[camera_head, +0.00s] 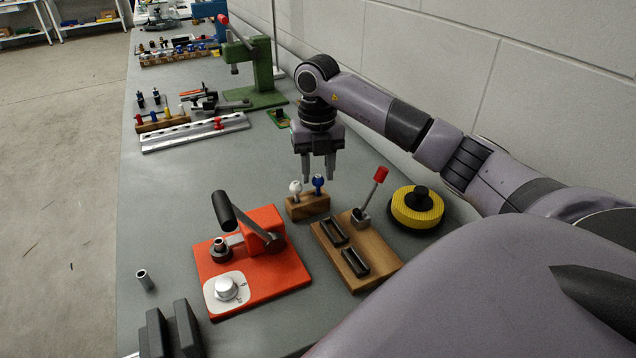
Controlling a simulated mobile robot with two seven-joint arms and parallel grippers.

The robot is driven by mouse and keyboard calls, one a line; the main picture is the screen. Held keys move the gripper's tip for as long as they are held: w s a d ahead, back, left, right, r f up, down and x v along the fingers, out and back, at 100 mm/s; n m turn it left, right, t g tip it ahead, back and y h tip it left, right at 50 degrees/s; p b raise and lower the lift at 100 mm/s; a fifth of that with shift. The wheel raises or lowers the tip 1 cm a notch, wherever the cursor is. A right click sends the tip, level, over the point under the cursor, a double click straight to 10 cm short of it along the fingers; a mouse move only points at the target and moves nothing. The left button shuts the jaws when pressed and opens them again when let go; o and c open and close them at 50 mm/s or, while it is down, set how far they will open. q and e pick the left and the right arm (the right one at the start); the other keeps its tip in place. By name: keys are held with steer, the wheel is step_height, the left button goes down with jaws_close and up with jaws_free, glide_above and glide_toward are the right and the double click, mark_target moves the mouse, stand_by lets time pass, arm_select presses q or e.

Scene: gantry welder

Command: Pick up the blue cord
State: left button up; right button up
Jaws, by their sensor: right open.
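No long cord is plainly visible. A small piece with a rounded blue top (318,181) stands upright in a wooden block (308,207), beside a similar white-topped piece (295,187). My right gripper (318,171) points down over the block, its fingers apart and empty. In the picture the blue top shows between and just below the fingertips; I cannot tell the exact height gap or whether they touch.
An orange-red lever press (284,284) stands to the left. A wooden base (378,256) with black slots and a red-handled lever (379,175) is close on the right, beside a yellow-black spool (418,206). A wall (440,65) runs behind my arm. Grey bench (190,185) is clear to the left.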

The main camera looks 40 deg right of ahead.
mark_target(318, 176)
steer(key=shift+f, duration=1.8)
steer(key=shift+d, duration=0.1)
jaws_close()
steer(key=shift+r, duration=0.15)
